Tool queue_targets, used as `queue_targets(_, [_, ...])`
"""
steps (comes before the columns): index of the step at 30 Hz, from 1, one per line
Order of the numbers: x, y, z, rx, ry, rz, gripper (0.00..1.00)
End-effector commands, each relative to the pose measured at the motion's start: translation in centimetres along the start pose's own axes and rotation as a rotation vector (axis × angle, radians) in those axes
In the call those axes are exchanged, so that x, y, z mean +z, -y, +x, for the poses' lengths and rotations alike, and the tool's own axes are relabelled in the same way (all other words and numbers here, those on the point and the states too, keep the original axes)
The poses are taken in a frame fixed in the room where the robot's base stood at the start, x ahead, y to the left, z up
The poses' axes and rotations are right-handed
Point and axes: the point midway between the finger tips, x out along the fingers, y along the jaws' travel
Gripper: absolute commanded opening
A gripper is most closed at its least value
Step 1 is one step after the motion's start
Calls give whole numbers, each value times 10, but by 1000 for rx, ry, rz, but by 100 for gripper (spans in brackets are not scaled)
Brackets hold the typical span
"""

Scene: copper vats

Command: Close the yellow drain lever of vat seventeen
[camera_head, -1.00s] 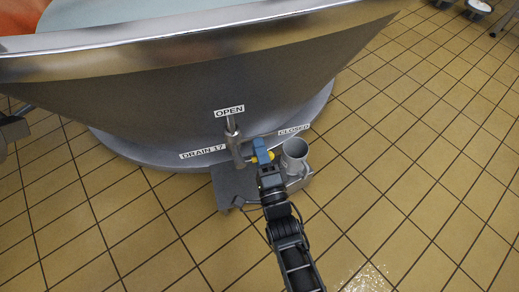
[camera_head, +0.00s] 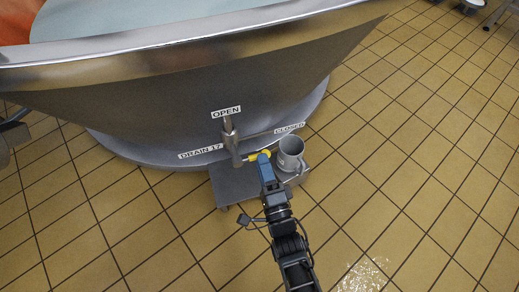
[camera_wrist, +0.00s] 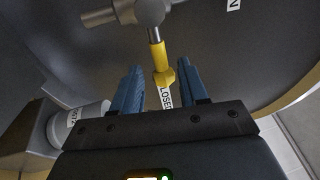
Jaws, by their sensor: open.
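The yellow drain lever (camera_head: 258,155) sticks out sideways from the metal drain valve (camera_head: 231,140) at the foot of the vat (camera_head: 170,100), on the side of the "CLOSED" label (camera_head: 290,128). The "OPEN" label (camera_head: 226,112) is above the valve, and "DRAIN 17" (camera_head: 200,152) is to its left. My gripper (camera_head: 264,156) is open at the lever's outer end. In the wrist view the lever (camera_wrist: 160,62) points towards my gripper (camera_wrist: 160,72), its yellow end lying between the spread blue fingertips. I cannot tell whether a finger touches it.
Tiled floor (camera_head: 420,180) to the right is clear.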

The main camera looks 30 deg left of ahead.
Motion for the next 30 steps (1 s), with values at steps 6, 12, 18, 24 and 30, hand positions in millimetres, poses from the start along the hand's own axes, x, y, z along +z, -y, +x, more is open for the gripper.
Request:
queue_targets(6, [-1, 1, -24, 1, -3, 1, 43])
queue_targets(12, [-1, 0, -28, 0, -2, 1, 43])
queue_targets(18, [-1, 0, -29, 1, -4, -2, 43])
queue_targets(24, [2, 16, -70, 26, -73, -82, 43])
queue_targets(30, [3, 59, -159, 105, -207, -280, 43])
